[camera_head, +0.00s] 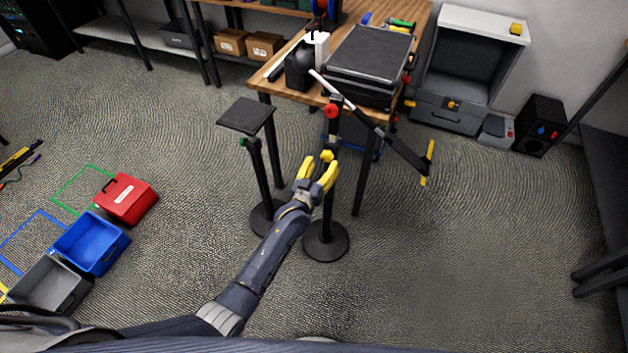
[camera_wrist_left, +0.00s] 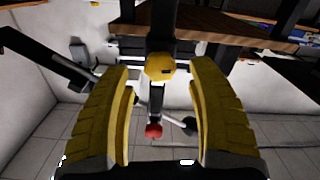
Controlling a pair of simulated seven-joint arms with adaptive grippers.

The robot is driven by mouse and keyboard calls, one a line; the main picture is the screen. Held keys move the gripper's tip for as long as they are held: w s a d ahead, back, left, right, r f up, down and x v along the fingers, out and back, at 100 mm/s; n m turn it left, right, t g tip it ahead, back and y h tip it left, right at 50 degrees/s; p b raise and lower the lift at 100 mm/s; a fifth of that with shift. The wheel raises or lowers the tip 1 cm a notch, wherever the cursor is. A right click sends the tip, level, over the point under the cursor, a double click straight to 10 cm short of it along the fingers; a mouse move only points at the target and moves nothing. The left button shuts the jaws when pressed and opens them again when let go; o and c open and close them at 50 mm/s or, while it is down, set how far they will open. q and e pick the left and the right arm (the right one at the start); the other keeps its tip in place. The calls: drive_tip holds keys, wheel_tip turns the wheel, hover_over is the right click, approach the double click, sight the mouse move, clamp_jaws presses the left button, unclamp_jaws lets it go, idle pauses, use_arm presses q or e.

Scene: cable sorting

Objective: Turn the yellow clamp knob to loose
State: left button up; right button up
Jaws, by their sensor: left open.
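The yellow clamp knob (camera_head: 327,156) sits on a dark upright stand post (camera_head: 327,205) in front of the wooden table. In the left wrist view the knob (camera_wrist_left: 160,67) is a faceted yellow piece between and beyond my fingers. My left gripper (camera_head: 317,172) has yellow fingers, is open and empty, and is just short of the knob, with a finger on either side of the line to it. In the left wrist view no contact between the fingers and the knob shows. My right gripper is not in view.
A red knob (camera_head: 331,111) and a slanted boom (camera_head: 400,152) with a yellow end are above the yellow knob. A second stand (camera_head: 246,118) with a flat top is to the left. The wooden table (camera_head: 269,85) is behind. Red, blue and grey bins (camera_head: 92,243) lie at left.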

use_arm(q)
drive_tip(key=v, duration=0.8)
idle(0.4)
drive_tip(key=s+a+f+m+g+y, duration=0.1)
drive_tip(key=s+a+f+g, duration=0.15)
drive_tip(key=f, duration=0.75)
drive_tip(key=s+a+f+g+y, duration=0.15)
drive_tip(key=s+f, duration=0.25)
drive_tip(key=f, duration=0.6)
drive_tip(key=s+a+f+g+y, duration=0.1)
drive_tip(key=s+a+f+g, duration=0.15)
drive_tip(key=s+f, duration=0.5)
drive_tip(key=s+a+f+g+y, duration=0.1)
drive_tip(key=s+a+f+g, duration=0.1)
drive_tip(key=s+a+f, duration=0.35)
drive_tip(key=s+a+f+g, duration=0.2)
drive_tip(key=s+f, duration=0.3)
drive_tip(key=s, duration=0.7)
drive_tip(key=s+a+f+g+y, duration=0.1)
drive_tip(key=s+a+f, duration=0.3)
drive_tip(key=s, duration=0.9)
drive_tip(key=s+a+f+m+g, duration=0.1)
drive_tip(key=s+a+f+g, duration=0.2)
drive_tip(key=s+f, duration=0.4)
drive_tip(key=s+g, duration=0.1)
drive_tip(key=s, duration=0.5)
drive_tip(key=shift+a+y, duration=0.3)
drive_tip(key=shift+y, duration=0.05)
